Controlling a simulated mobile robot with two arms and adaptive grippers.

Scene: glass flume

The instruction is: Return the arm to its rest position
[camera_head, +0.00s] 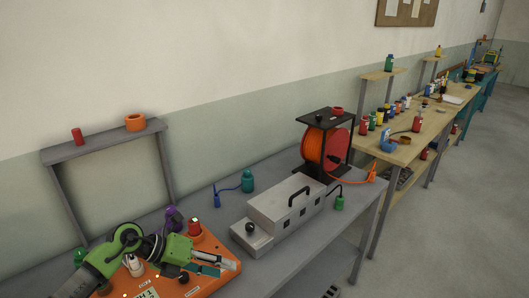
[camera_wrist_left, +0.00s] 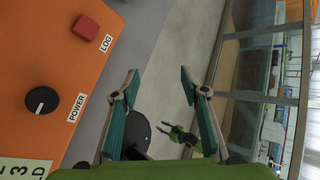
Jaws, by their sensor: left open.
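My left arm, green and grey, comes in from the left in the head view, low over an orange panel (camera_head: 228,270). Its gripper (camera_head: 207,264) is above the panel's right part, with its fingers pointing right. In the left wrist view the two teal-padded fingers (camera_wrist_left: 162,90) stand wide apart with nothing between them. The orange panel (camera_wrist_left: 50,55) is to their left, with a red button (camera_wrist_left: 85,28) marked LOG and a black knob (camera_wrist_left: 41,100) marked POWER. A small dark gripper (camera_wrist_left: 180,135), apparently my right one, shows farther below; its jaws are unclear.
A small shelf (camera_head: 100,143) stands behind the panel. A wooden bench (camera_head: 410,140) with several jars is at the right. Bare floor (camera_head: 430,240) lies at the right.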

